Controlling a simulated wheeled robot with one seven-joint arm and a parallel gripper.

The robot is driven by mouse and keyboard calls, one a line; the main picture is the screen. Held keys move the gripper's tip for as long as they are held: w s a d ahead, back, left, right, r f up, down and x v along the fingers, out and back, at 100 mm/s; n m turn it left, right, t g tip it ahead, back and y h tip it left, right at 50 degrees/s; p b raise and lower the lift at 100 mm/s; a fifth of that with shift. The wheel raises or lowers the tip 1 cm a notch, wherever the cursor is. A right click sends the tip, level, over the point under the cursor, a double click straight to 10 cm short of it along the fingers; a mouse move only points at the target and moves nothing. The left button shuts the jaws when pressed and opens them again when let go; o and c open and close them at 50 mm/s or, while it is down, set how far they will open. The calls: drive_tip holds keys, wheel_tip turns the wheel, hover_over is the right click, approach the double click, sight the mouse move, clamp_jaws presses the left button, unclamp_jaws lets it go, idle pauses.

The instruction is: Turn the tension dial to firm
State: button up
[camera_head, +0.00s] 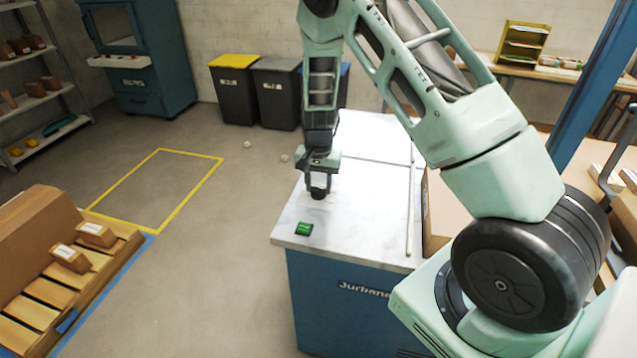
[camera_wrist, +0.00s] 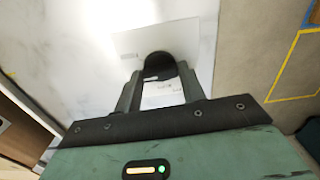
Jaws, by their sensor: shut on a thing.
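My gripper (camera_head: 318,186) points down over the near left part of the laminator's pale top (camera_head: 345,240). It is shut on the tension dial (camera_head: 318,194), a small dark round knob on a light label plate. In the wrist view the black dial (camera_wrist: 158,66) sits between the two fingers, and the plate (camera_wrist: 150,42) shows behind it. The fingers cover part of the dial, and its setting cannot be read. The print on the plate is too small to read.
A green switch (camera_head: 304,229) lies on the top in front of the dial. A thin pale rail (camera_head: 410,200) runs along the top to the right, and a cardboard box (camera_head: 437,215) stands beyond it.

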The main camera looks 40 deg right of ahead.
sight(319, 188)
drive_tip(key=m+p, duration=0.1)
drive_tip(key=m, duration=0.5)
drive_tip(key=shift+r, duration=0.1)
drive_tip(key=shift+m, duration=0.4)
idle(0.3)
drive_tip(key=o, duration=1)
wheel_tip(319, 188, up, 17)
drive_tip(key=shift+r+b, duration=0.15)
drive_tip(key=shift+b, duration=0.75)
